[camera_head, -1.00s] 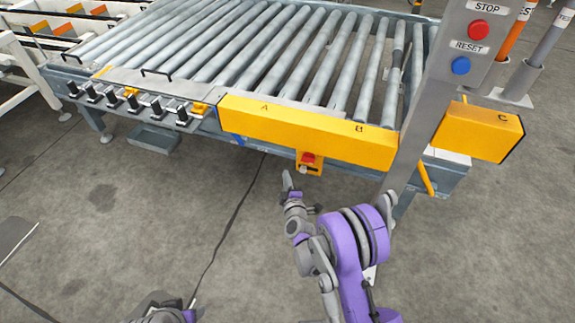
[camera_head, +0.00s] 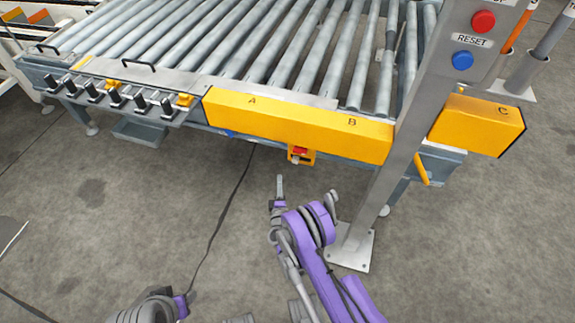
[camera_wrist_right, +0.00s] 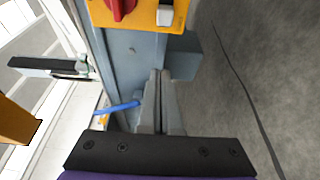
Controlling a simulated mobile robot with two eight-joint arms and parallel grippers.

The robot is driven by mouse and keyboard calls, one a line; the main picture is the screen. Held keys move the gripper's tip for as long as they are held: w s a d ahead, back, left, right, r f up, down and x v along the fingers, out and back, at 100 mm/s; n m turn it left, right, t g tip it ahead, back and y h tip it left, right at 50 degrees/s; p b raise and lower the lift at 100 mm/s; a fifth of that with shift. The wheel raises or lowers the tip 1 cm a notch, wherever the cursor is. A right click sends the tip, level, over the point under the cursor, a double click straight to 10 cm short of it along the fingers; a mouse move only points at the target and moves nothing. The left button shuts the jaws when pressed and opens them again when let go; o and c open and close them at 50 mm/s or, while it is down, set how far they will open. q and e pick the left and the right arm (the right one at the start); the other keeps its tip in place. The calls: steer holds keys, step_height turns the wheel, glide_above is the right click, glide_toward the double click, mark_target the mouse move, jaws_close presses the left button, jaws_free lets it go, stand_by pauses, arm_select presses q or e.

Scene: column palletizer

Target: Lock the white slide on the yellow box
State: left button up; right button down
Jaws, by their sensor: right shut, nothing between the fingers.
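The small yellow box (camera_head: 308,157) hangs under the long yellow cover at the front of the roller conveyor. It carries a red knob (camera_wrist_right: 121,7) and the white slide (camera_wrist_right: 165,13), both cut by the top edge of the right wrist view. The slide is too small to judge in the head view. My right gripper (camera_head: 280,181) is shut and empty, in front of and below the box in the head view. In the right wrist view its fingers (camera_wrist_right: 159,75) are together, with a gap between them and the box. My left gripper is not clearly in view.
The yellow cover (camera_head: 270,122) marked A and B runs above the box. A grey post (camera_head: 420,120) with red and blue buttons stands to the right. A blue rod (camera_wrist_right: 118,107) shows left of the fingers. Open floor (camera_head: 110,220) lies at the left front.

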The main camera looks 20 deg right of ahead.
mark_target(296, 160)
arm_select(q)
steer(key=shift+b+x, duration=1.25)
steer(key=shift+b, duration=0.3)
arm_select(e)
steer(key=w+d, duration=0.5)
steer(key=w, duration=0.2)
steer(key=shift+w+d, duration=0.25)
steer(key=shift+d, duration=0.15)
arm_select(q)
steer(key=shift+s, duration=0.2)
steer(key=shift+s+d+r+p, duration=0.15)
steer(key=shift+s+d+p, duration=0.25)
steer(key=shift+s+d, duration=0.3)
arm_select(e)
steer(key=s+d, duration=0.2)
steer(key=d, duration=0.1)
steer(key=shift+s+d, duration=0.1)
steer(key=shift+d, duration=0.05)
arm_select(q)
steer(key=shift+w, duration=0.15)
